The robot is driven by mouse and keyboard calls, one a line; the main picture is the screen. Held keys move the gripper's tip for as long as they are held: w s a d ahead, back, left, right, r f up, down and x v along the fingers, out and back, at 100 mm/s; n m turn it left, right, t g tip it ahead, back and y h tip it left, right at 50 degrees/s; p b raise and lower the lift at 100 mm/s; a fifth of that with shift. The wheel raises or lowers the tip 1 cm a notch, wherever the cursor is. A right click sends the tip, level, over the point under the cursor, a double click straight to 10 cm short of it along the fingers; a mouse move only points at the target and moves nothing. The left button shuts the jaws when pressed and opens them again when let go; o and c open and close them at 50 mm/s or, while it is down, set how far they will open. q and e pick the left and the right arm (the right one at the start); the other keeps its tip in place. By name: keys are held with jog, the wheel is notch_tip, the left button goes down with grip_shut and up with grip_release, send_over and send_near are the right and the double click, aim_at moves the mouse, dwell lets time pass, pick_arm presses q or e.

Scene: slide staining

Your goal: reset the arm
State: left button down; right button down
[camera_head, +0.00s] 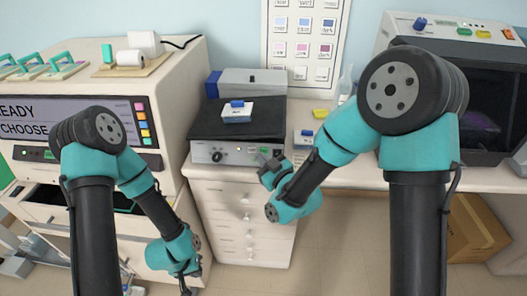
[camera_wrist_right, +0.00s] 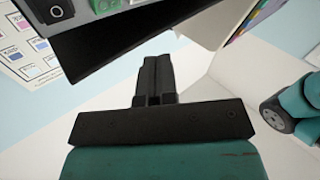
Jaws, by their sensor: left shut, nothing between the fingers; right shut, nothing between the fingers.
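My right gripper (camera_head: 269,160) is in front of the front right corner of a black-topped device (camera_head: 225,152). Its two dark fingers are together and empty in the right wrist view (camera_wrist_right: 154,78). My left gripper (camera_head: 187,286) hangs low near the bottom edge of the head view, pointing down beside the left machine. Its fingers are small and dark there, shut with nothing visible between them. Both arms are teal and black and bent at the elbow.
A large machine with a screen (camera_head: 60,115) stands at the left, its lower tray open. White drawers (camera_head: 245,225) stand below. A dark-windowed machine (camera_head: 480,110) stands at the right.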

dwell(0.5)
jog(key=s+d+f+m+g+h, duration=0.3)
jog(key=s+d+f+m+g, duration=0.15)
jog(key=d+f, duration=0.65)
jog(key=s+d+f+m+g+h, duration=0.35)
jog(key=s+d+f+g, duration=0.2)
jog(key=f, duration=0.95)
jog(key=s+d+f+m+g, duration=0.1)
jog(key=s+d+f+g, duration=0.1)
jog(key=s, duration=0.3)
jog(key=s+d+f+m+g, duration=0.2)
jog(key=s+d+f, duration=0.1)
jog(key=s, duration=0.3)
jog(key=shift+d+f, duration=0.35)
jog(key=shift+f, duration=0.15)
